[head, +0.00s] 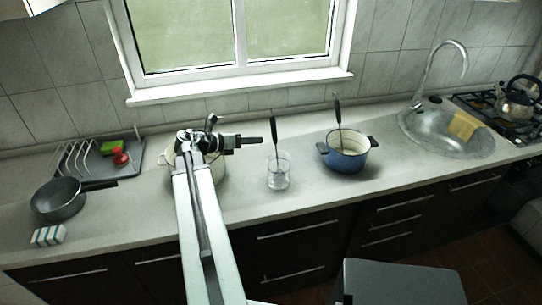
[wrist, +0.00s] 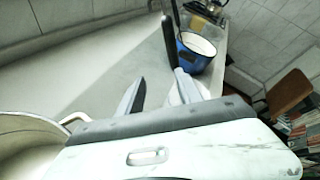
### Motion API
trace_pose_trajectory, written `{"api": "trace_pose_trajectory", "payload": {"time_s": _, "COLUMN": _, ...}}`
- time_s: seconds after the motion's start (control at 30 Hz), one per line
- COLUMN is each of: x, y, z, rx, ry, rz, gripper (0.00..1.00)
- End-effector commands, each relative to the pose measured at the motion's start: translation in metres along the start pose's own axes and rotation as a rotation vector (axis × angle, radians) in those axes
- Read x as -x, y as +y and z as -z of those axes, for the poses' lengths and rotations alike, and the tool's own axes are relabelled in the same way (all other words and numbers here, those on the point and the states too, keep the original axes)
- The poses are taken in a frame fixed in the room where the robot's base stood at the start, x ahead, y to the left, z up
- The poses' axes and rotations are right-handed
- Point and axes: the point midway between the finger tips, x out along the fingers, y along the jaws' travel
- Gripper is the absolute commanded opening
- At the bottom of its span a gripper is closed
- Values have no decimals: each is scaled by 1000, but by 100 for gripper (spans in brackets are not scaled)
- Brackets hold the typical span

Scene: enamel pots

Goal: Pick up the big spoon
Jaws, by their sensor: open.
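Two dark-handled utensils show in the head view. One handle (head: 274,128) rises from a clear glass (head: 279,178), and the other (head: 338,112) stands in a blue enamel pot (head: 346,158). I cannot tell which is the big spoon. My gripper (head: 255,140) is open and points right, just left of the glass's handle. In the wrist view my gripper (wrist: 160,88) has its fingers apart, with a dark handle (wrist: 169,42) upright beyond them and nothing seen held. The blue pot (wrist: 197,52) is farther off. The utensils' lower ends are mostly hidden.
A cream pot (wrist: 28,122) stands close by at the left, mostly behind my arm in the head view. A frying pan (head: 58,200), sponge (head: 48,235) and dish rack (head: 75,158) are farther left. The sink (head: 440,140) is right. The counter between glass and blue pot is clear.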

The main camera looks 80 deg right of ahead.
Motion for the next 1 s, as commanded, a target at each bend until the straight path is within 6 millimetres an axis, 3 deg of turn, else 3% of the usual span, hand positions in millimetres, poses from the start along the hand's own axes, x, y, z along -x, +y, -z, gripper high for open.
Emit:
{"api": "trace_pose_trajectory", "payload": {"time_s": 0.03, "x": -21, "y": -14, "z": 4, "rx": 0, "ry": 9, "rz": 35, "gripper": 42}}
{"api": "trace_pose_trajectory", "payload": {"time_s": 0.1, "x": -36, "y": -26, "z": 3, "rx": 1, "ry": 14, "rz": 63, "gripper": 42}}
{"api": "trace_pose_trajectory", "payload": {"time_s": 0.2, "x": -42, "y": -33, "z": 3, "rx": 3, "ry": 16, "rz": 77, "gripper": 42}}
{"api": "trace_pose_trajectory", "payload": {"time_s": 0.67, "x": -71, "y": -33, "z": 3, "rx": 2, "ry": 17, "rz": 74, "gripper": 42}}
{"api": "trace_pose_trajectory", "payload": {"time_s": 1.0, "x": -119, "y": -31, "z": 1, "rx": 2, "ry": 17, "rz": 73, "gripper": 42}}
